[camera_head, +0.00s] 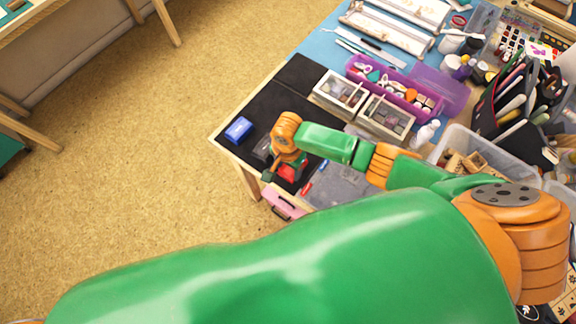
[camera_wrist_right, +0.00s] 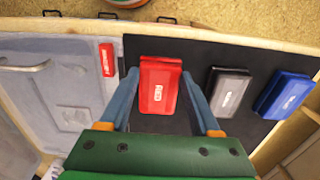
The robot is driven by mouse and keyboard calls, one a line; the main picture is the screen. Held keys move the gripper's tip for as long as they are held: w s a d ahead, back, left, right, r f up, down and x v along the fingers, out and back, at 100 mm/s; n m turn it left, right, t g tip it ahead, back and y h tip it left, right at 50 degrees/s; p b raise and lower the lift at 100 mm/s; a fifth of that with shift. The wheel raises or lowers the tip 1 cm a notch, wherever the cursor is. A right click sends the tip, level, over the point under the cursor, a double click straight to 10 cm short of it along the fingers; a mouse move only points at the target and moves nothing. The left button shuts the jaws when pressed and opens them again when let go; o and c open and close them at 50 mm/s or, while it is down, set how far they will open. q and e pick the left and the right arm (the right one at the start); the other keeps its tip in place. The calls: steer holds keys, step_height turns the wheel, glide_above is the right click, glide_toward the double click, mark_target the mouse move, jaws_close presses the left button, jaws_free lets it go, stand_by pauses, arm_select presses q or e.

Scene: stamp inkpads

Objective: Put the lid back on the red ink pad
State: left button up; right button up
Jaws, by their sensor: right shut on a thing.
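The red ink pad (camera_wrist_right: 160,62) lies on the black mat near the table edge, its rim showing at the top of the red shape in the right wrist view. Its red lid (camera_wrist_right: 157,92), with a pale label, is between the fingers of my right gripper (camera_wrist_right: 158,80). The gripper is shut on the lid, right over the pad. I cannot tell whether lid and pad touch all round. In the head view red shows (camera_head: 289,172) below my right gripper (camera_head: 284,168), partly hidden by it. My left gripper is not in view.
A black ink pad (camera_wrist_right: 229,93) and a blue ink pad (camera_wrist_right: 285,95) stand beside the red one on the black mat (camera_head: 262,108). A small red block (camera_wrist_right: 107,60) lies on the other side. Two compartment boxes (camera_head: 338,90) stand farther back.

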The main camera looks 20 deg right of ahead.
stand_by(0.4)
steer(key=o, duration=1.4)
step_height(320, 180, up, 5)
steer(key=p, duration=0.6)
steer(key=shift+r, duration=0.95)
jaws_close()
steer(key=shift+f, duration=0.15)
